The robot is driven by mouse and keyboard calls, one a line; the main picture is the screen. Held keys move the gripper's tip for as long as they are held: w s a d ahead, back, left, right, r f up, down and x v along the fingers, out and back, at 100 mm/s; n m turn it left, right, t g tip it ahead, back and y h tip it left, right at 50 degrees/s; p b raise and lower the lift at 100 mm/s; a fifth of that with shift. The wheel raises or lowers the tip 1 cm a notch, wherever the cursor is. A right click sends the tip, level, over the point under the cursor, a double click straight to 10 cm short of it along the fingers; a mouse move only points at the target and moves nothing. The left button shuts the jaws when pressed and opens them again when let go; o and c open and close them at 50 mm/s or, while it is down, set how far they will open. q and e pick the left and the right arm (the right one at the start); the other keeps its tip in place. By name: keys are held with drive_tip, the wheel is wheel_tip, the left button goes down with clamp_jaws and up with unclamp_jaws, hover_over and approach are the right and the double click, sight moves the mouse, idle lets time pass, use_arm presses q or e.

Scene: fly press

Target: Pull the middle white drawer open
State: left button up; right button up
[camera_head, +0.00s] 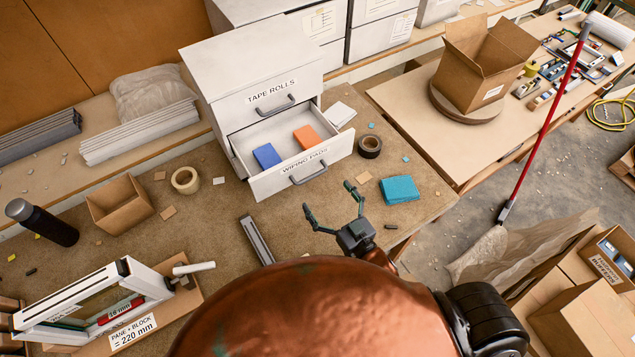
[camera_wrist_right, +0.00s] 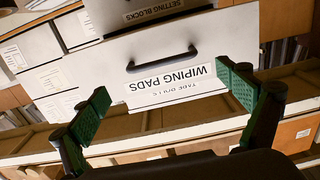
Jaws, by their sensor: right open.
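The white drawer unit (camera_head: 245,62) stands on the brown bench. Its middle drawer (camera_head: 268,180), labelled WIPING PADS, is pulled out and shows a blue pad (camera_head: 267,156) and an orange pad (camera_head: 307,138) inside. The top drawer, labelled TAPE ROLLS, is shut. My right gripper (camera_head: 334,206) is open and empty, in front of the middle drawer's dark handle (camera_head: 309,173) and apart from it. In the right wrist view, the handle (camera_wrist_right: 161,60) lies beyond and between the open fingertips (camera_wrist_right: 168,95), with the label upside down. My left gripper is not in view.
A teal cloth (camera_head: 399,190) and a black tape roll (camera_head: 370,146) lie right of the drawer. A beige tape roll (camera_head: 186,180), an open cardboard box (camera_head: 119,204) and a dark bottle (camera_head: 42,222) are at the left. A metal bar (camera_head: 257,240) lies left of my right gripper.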

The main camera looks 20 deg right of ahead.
drive_tip(key=shift+v, duration=2.05)
